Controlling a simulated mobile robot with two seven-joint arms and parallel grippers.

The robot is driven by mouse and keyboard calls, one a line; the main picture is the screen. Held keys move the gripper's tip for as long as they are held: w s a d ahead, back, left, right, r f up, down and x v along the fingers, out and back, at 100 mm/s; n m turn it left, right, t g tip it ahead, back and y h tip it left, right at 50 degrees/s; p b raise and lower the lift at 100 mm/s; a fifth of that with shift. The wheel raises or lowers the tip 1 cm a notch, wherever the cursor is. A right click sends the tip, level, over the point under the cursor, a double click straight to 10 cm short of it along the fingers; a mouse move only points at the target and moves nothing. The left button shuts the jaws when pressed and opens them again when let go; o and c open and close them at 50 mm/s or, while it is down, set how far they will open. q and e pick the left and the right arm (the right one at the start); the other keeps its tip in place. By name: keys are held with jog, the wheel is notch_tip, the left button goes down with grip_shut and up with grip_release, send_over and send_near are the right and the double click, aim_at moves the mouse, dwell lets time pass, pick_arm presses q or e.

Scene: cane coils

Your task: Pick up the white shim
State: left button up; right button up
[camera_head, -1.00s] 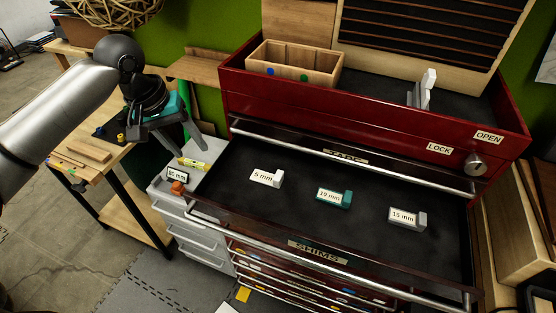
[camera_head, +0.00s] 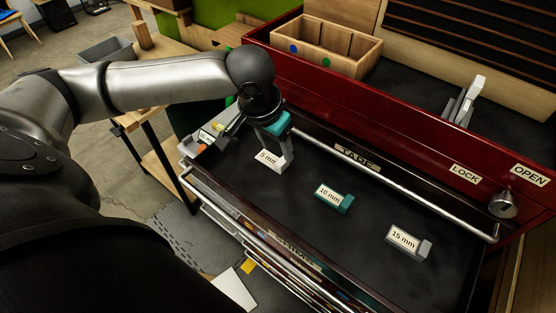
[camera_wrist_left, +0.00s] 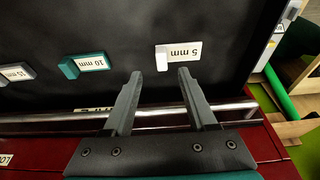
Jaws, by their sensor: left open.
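The white shim (camera_head: 268,160), labelled 5 mm, lies in the open drawer marked SHIMS. It also shows in the left wrist view (camera_wrist_left: 178,53), just beyond the fingertips. My left gripper (camera_head: 281,163) is over the drawer at the shim, and its fingers partly hide the shim in the head view. In the left wrist view the two fingers (camera_wrist_left: 160,72) are spread apart with nothing between them. I cannot tell the exact height of the fingers above the shim. My right gripper is not in view.
A teal 10 mm shim (camera_head: 333,197) and a grey 15 mm shim (camera_head: 408,241) lie farther right in the drawer (camera_head: 372,222). A metal rail (camera_head: 400,190) runs along the drawer's back. A wooden box (camera_head: 325,46) stands on the red cabinet above.

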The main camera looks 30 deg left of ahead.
aim_at(282, 160)
pick_arm(q)
jog(key=shift+w+x, duration=0.2)
jog(key=shift+x, duration=3.05)
jog(key=shift+a, duration=0.1)
jog(key=shift+c, duration=0.3)
jog(key=shift+r, duration=0.1)
grip_shut()
